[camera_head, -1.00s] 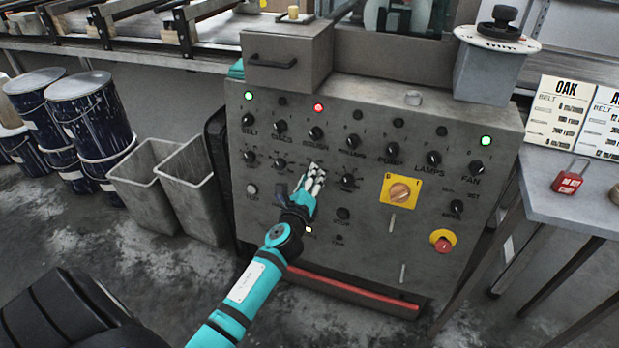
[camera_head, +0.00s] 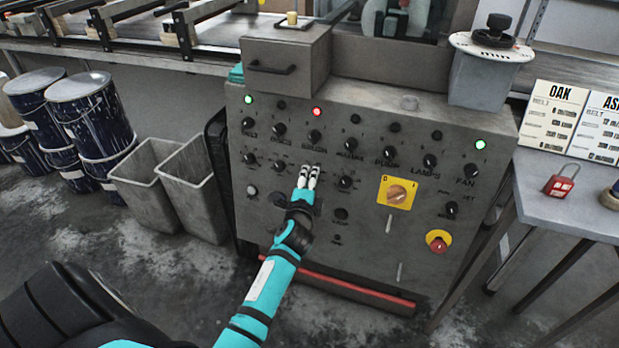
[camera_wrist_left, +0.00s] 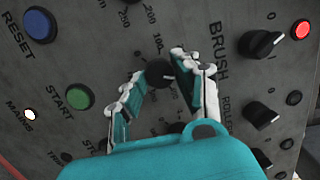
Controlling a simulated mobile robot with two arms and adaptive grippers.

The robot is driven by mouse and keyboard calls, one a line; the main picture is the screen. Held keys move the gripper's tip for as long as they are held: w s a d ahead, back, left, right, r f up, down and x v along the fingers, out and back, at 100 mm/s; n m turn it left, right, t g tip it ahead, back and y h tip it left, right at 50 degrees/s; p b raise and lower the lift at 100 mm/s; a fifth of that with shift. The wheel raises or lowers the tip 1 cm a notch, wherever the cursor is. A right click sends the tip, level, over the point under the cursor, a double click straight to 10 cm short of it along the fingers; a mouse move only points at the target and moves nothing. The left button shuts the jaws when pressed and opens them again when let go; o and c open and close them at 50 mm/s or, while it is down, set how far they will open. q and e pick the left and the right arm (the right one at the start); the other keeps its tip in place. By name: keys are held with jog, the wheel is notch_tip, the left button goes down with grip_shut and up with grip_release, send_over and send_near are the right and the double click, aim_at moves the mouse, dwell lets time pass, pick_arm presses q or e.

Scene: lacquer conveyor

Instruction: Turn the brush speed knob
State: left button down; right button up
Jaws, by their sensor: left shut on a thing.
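The brush speed knob (camera_wrist_left: 160,73) is a small dark round knob with a number scale around it, in the left wrist view. My left gripper (camera_wrist_left: 160,66) has a fingertip on either side of it and is shut on it. In the head view my left gripper (camera_head: 310,169) reaches the grey control panel (camera_head: 370,250) below the BRUSH switch (camera_head: 315,137), and its fingers hide the knob. The BRUSH switch also shows in the left wrist view (camera_wrist_left: 262,43), with a lit red lamp (camera_wrist_left: 303,28) beyond it. My right gripper is not in view.
Close by on the panel are a blue reset button (camera_wrist_left: 40,25) and a green start button (camera_wrist_left: 80,97). A yellow-backed rotary switch (camera_head: 397,193) and a red stop button (camera_head: 439,241) sit to the right. Grey bins (camera_head: 195,190) stand left of the panel.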

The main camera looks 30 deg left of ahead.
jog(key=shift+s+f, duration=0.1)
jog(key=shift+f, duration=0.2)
pick_arm(q)
jog(key=shift+f, duration=0.1)
jog(key=c, duration=1)
grip_release()
jog(key=shift+o, duration=0.2)
jog(key=v, duration=1.2)
